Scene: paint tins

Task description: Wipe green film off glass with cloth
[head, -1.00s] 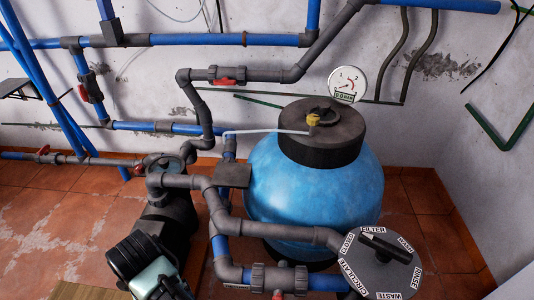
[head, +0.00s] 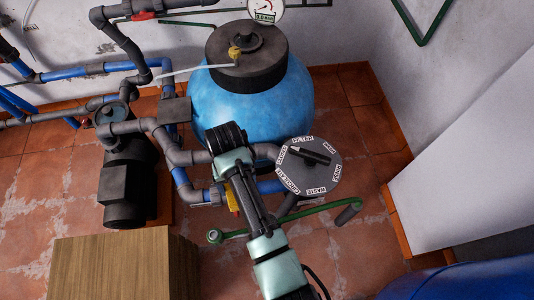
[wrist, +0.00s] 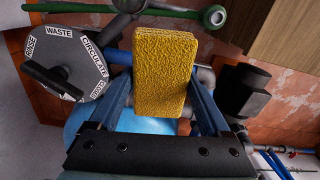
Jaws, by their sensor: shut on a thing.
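A thick yellow cloth (wrist: 164,60), rough like a sponge, sits between the blue fingers of my gripper (wrist: 162,92) in the wrist view. The fingers are shut on its two sides. In the head view only a small yellow part of the cloth (head: 232,198) shows beside my arm, which hides most of the gripper. The cloth is above the pipework near the round dial valve (head: 308,167). It appears clear of any surface. I cannot make out a glass with green film in either view.
A blue tank (head: 255,95) with a dark lid stands behind the valve. A dark pump (head: 125,180) is at left, and a wooden block (head: 115,265) at front left. A green pipe (head: 290,215) runs below the valve. Bare tiled floor (head: 355,125) lies to the right.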

